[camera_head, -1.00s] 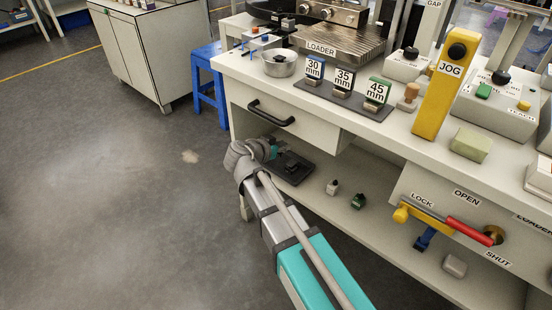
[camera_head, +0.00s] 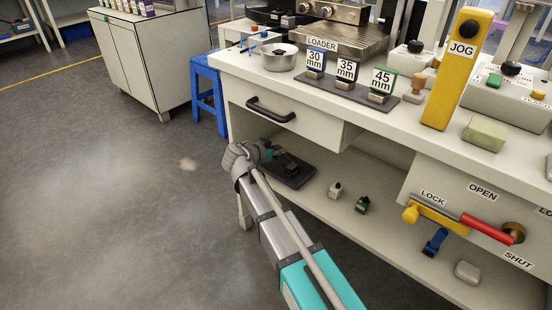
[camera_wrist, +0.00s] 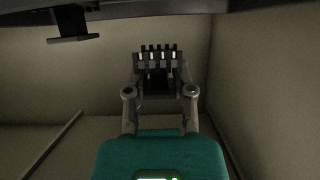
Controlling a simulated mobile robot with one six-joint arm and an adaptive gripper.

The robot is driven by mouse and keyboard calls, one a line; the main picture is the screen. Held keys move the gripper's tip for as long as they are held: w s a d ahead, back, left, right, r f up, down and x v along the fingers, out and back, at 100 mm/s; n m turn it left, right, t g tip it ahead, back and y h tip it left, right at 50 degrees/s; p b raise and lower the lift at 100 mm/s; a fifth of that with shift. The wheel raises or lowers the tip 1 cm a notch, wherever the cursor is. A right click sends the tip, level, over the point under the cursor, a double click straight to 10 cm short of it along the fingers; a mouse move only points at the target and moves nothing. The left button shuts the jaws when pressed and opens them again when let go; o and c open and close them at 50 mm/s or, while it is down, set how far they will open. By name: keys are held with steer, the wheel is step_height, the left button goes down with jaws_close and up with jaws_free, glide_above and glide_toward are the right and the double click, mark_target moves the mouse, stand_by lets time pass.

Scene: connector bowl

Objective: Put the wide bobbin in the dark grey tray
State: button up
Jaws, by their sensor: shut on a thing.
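My gripper (camera_wrist: 160,92) is shut on a dark piece with a comb-like row of pins, which looks like the wide bobbin (camera_wrist: 157,57). In the head view my gripper (camera_head: 272,152) is under the bench, at the left edge of the dark grey tray (camera_head: 297,182) on the lower shelf. A small black shape (camera_head: 290,164) shows over the tray. I cannot tell whether it is the held bobbin or another piece, nor whether it touches the tray. My wrist hides part of the tray's left side.
A drawer with a black handle (camera_head: 270,110) is just above my gripper. A white-grey bottle (camera_head: 335,190) and a dark green one (camera_head: 362,205) stand right of the tray. A blue stool (camera_head: 207,95) is behind. The floor at left is clear.

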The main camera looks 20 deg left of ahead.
mark_target(276, 164)
steer(key=shift+w+a+f+b, duration=0.2)
steer(key=shift+w+f+b, duration=0.15)
steer(key=shift+f+b, duration=1.65)
steer(key=shift+b, duration=0.05)
steer(key=shift+f, duration=0.15)
steer(key=o, duration=0.9)
steer(key=shift+c, duration=0.2)
steer(key=shift+r, duration=0.25)
steer(key=p+v, duration=0.4)
steer(key=v, duration=0.8)
steer(key=shift+p, duration=0.35)
